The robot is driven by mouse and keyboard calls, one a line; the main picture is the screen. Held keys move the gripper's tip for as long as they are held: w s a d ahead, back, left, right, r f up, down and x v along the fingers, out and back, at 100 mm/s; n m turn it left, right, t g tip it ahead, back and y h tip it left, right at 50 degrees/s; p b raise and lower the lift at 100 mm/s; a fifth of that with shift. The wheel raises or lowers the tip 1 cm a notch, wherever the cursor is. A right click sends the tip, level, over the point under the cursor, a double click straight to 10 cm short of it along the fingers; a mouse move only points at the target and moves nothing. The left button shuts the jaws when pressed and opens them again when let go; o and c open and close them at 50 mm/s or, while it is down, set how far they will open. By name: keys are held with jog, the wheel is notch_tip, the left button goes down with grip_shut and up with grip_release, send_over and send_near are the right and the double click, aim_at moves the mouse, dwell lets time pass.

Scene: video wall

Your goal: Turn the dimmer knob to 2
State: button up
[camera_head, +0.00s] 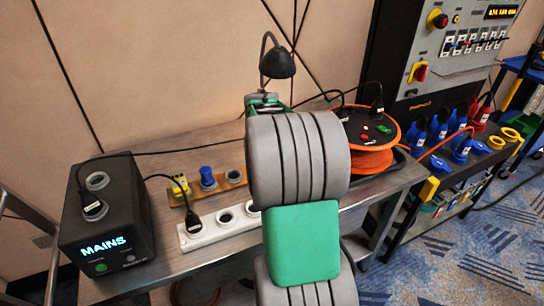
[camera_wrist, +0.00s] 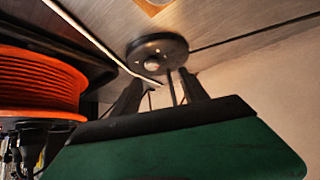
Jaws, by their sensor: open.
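In the head view a black desk lamp (camera_head: 277,63) stands at the back of the bench, its base hidden behind my arm. In the wrist view, which is upside down, a round black lamp base (camera_wrist: 172,44) sits against the bench top. A small pale round part (camera_wrist: 152,65) on it looks like the dimmer knob; no number or pointer is readable. My gripper (camera_wrist: 160,77) is open, its two dark fingers reaching toward the base on either side of the thin stem. I cannot tell whether they touch the knob. In the head view my arm hides the fingertips.
An orange cable reel (camera_head: 370,160) stands close beside my arm. A white power strip (camera_head: 225,226), a wooden socket board (camera_head: 222,185) and a black MAINS box (camera_head: 103,220) are on the bench (camera_head: 165,252). Black cables cross the back. The wall is close behind.

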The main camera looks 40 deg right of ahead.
jog(key=shift+h, duration=0.3)
jog(key=x, duration=0.3)
jog(key=d+x, duration=0.1)
jog(key=x, duration=0.5)
jog(key=shift+s+d, duration=0.15)
jog(key=shift+d, duration=0.25)
grip_shut()
